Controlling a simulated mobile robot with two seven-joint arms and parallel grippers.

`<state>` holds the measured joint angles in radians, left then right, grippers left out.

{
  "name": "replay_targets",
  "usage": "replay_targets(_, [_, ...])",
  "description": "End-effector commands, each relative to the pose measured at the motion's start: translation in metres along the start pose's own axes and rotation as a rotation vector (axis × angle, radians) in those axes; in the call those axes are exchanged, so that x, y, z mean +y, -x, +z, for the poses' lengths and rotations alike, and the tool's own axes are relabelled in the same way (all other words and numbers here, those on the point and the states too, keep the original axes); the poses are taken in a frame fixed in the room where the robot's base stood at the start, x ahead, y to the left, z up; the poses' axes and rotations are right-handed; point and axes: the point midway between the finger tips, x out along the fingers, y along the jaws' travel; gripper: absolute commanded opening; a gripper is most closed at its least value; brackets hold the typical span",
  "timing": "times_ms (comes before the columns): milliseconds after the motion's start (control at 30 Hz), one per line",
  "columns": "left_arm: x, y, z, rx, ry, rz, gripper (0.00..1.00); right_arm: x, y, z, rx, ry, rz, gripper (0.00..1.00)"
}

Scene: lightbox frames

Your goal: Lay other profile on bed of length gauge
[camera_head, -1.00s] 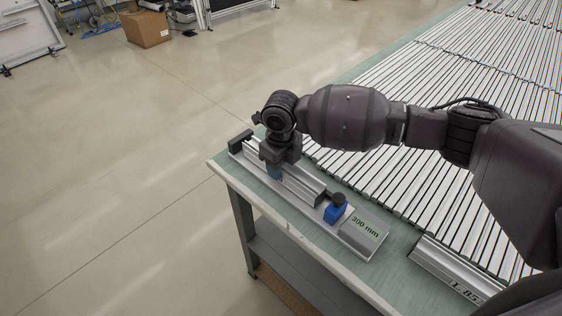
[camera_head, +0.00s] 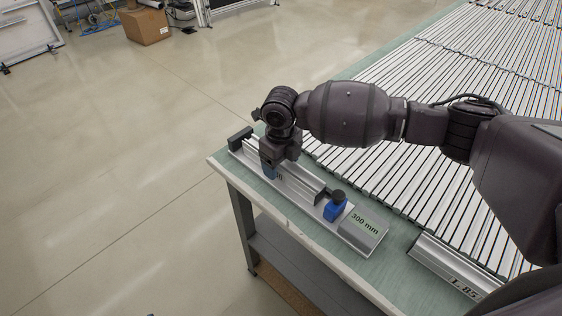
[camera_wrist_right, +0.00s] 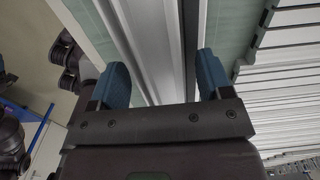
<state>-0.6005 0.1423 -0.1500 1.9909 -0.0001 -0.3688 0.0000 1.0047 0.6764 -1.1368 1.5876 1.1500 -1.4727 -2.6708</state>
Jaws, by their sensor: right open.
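The length gauge (camera_head: 350,240) lies along the table's near left edge, with a black end stop (camera_head: 240,138) at its far end and a "300 mm" plate at its near end. A silver profile (camera_head: 303,184) lies along its bed, reaching towards the blue block with a black knob (camera_head: 336,206). My right gripper (camera_head: 268,171) is over the profile's far part, partly hiding it. In the wrist view its blue fingers (camera_wrist_right: 163,82) are apart, with silver rails running between them; contact cannot be told. Another profile (camera_head: 450,268), marked "L 85", lies at lower right.
Many silver profiles (camera_head: 440,120) lie in rows across the green table (camera_head: 395,245). My right arm passes above them. Bare floor is left of the table. A cardboard box (camera_head: 145,26) stands on the floor far back.

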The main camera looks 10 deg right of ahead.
Motion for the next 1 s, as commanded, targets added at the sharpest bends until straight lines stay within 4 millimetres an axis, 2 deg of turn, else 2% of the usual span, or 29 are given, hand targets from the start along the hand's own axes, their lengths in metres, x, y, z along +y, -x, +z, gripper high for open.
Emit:
replay_targets(167, [0.0,0.0,-0.005,0.007,-0.001,0.0,0.72,-0.001,0.025,0.001,-0.004,0.0,-0.002,0.72])
replay_targets(400, [-0.001,0.002,-0.009,0.011,-0.001,0.0,0.72,-0.001,0.069,0.001,-0.005,0.0,-0.003,0.72])
replay_targets(600, [-0.001,0.002,-0.011,0.012,-0.001,0.0,0.72,0.0,0.095,0.001,-0.004,0.001,-0.001,0.72])
replay_targets(767, [-0.001,0.004,-0.009,0.009,0.0,-0.001,0.72,0.0,0.105,0.0,-0.002,0.001,-0.001,0.72])
replay_targets(1000, [-0.001,0.005,-0.007,0.004,0.001,-0.002,0.72,0.0,0.106,0.0,-0.001,0.0,0.0,0.72])
